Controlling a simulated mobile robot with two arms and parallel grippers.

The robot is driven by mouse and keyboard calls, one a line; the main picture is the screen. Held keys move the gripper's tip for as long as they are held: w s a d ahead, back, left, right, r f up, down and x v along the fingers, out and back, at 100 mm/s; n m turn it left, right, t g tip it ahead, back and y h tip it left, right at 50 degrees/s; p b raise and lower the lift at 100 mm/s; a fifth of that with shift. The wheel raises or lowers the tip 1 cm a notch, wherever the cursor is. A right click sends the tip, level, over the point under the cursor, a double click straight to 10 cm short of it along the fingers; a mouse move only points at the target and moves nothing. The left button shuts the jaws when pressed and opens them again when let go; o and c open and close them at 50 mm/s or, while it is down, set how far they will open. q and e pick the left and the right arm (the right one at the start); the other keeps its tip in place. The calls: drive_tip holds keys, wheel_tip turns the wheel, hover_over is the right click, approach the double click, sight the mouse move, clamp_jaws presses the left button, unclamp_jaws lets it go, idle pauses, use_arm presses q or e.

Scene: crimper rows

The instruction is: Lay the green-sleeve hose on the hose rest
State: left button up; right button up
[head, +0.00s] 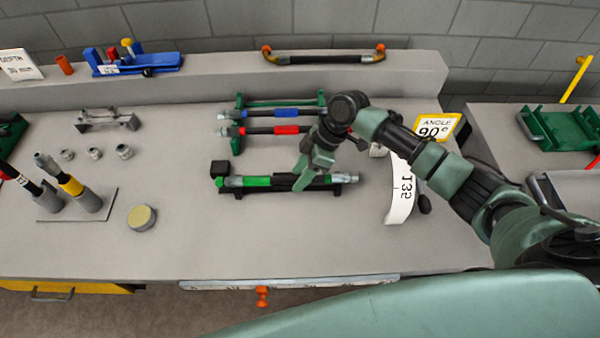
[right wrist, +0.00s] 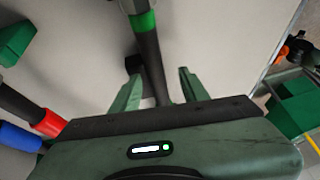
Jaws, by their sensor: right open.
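The green-sleeve hose (head: 257,181) lies level along the front of the bench, with metal fittings at its ends. It lies across the low black hose rest (head: 231,192), which has a block (head: 219,168) at its left end. My right gripper (head: 306,176) is over the right half of the hose, fingers down and open. In the right wrist view, the hose (right wrist: 152,60) with its green band runs between the two spread fingers (right wrist: 158,88). Whether a finger touches it cannot be told. My left gripper is not in view.
Behind, a green rack (head: 236,143) holds a blue-sleeve hose (head: 285,113) and a red-sleeve hose (head: 285,130). A curved white scale (head: 400,195) stands right of the hose. A round tin (head: 141,217) and a hose stand (head: 48,204) are left.

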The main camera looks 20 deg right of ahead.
drive_tip(key=b+v, duration=0.1)
drive_tip(key=v, duration=0.7)
drive_tip(key=shift+a, duration=0.1)
drive_tip(key=shift+f, duration=0.1)
